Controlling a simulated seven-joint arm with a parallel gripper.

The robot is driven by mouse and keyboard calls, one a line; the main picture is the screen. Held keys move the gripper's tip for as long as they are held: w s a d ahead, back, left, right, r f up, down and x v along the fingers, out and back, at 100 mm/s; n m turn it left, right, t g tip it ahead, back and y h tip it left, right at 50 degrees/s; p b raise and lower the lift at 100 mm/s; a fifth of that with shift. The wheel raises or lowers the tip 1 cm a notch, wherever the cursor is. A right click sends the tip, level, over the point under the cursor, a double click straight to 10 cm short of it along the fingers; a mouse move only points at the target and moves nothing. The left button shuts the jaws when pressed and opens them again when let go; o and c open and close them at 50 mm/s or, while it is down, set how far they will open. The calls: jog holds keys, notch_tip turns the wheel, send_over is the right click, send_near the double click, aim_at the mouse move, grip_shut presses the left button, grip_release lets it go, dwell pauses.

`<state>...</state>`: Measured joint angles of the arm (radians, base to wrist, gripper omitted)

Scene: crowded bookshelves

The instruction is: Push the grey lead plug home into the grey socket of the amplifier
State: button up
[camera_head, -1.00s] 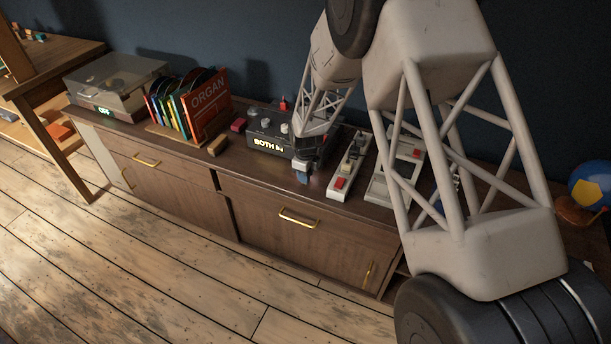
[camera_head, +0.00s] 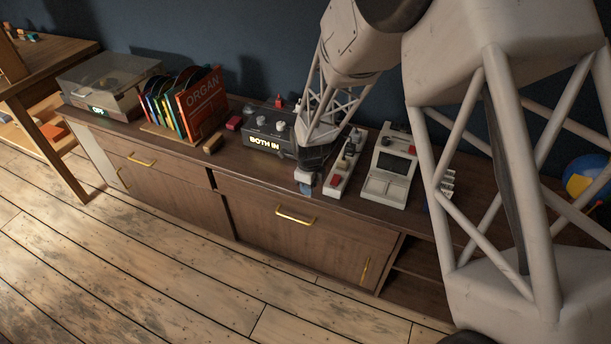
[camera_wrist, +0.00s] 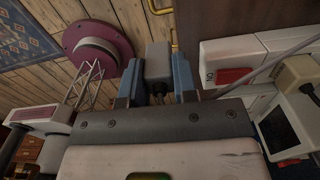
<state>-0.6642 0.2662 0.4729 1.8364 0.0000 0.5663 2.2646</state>
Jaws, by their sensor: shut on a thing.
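The amplifier (camera_head: 284,125) is a dark box with pale knobs and a lit display reading "BOTH IN". It stands on the sideboard, left of my gripper (camera_head: 306,187) in the head view. In the wrist view my gripper (camera_wrist: 158,77) has its blue fingers closed on the grey lead plug (camera_wrist: 158,61), which sits between them. In the head view the fingertips are low near the sideboard's front edge, right of the amplifier's front and apart from it. The plug cannot be made out in the head view. I cannot make out the grey socket in either view.
A pale strip-shaped device (camera_head: 338,178) with a red button stands close right of my gripper. A grey console (camera_head: 376,187) is beyond it.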

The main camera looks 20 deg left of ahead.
jog(key=shift+s+d+r, duration=0.15)
jog(key=shift+s+d, duration=0.7)
jog(key=shift+s, duration=0.3)
jog(key=shift+s+d+r, duration=0.15)
jog(key=shift+s+d, duration=0.7)
jog(key=shift+s, duration=0.25)
jog(key=shift+w, duration=0.1)
jog(key=w+a+r, duration=0.3)
jog(key=w+a, duration=0.1)
jog(key=w, duration=0.9)
jog(key=w+a+r, duration=0.4)
jog(key=w+a, duration=0.1)
jog(key=w, duration=0.8)
jog(key=w+a+r, duration=0.4)
jog(key=w, duration=1)
jog(key=shift+a, duration=0.25)
jog(key=shift+f, duration=2.9)
